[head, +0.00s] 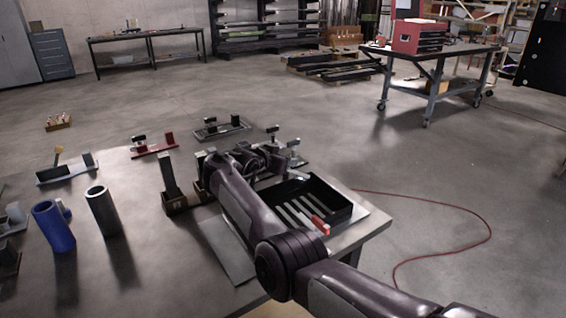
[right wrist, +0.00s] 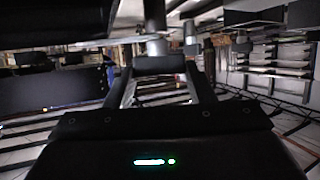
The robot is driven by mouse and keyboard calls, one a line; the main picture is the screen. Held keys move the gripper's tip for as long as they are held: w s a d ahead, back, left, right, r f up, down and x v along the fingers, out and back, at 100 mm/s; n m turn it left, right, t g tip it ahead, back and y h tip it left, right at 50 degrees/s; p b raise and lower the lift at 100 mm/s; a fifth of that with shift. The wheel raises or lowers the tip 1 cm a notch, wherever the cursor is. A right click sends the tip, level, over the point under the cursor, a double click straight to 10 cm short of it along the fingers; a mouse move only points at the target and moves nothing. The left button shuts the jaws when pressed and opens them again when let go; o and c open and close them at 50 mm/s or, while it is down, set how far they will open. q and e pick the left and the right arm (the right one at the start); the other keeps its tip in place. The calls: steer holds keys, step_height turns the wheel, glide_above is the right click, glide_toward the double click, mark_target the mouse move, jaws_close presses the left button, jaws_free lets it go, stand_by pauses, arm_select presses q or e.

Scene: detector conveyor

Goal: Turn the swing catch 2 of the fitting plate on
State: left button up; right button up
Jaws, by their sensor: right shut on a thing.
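My right gripper (head: 268,158) is low over the far right part of the bench, at a fitting plate (head: 298,162) that my arm partly hides. A dark-topped post (head: 272,130) and a short upright (head: 293,146) show beside it. In the right wrist view my right gripper (right wrist: 159,66) is shut on a grey cylindrical part (right wrist: 157,46), which looks like a swing catch. A second, similar grey cylinder (right wrist: 190,40) stands to its right. I cannot tell which catch is number 2 or how far it is turned. My left gripper is not in view.
A black tray (head: 340,212) with pale strips and a red-handled tool stands right of my forearm. Other fittings (head: 222,128), a dark upright block (head: 170,185), a blue tube (head: 52,228) and a dark tube (head: 102,212) stand left. A red cable (head: 470,208) lies on the floor.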

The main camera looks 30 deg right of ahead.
steer(key=o, duration=1.4)
steer(key=v, duration=0.7)
steer(key=shift+s+a+r, duration=0.1)
steer(key=shift+s+a, duration=0.05)
steer(key=shift+a, duration=0.2)
steer(key=shift+c, duration=0.5)
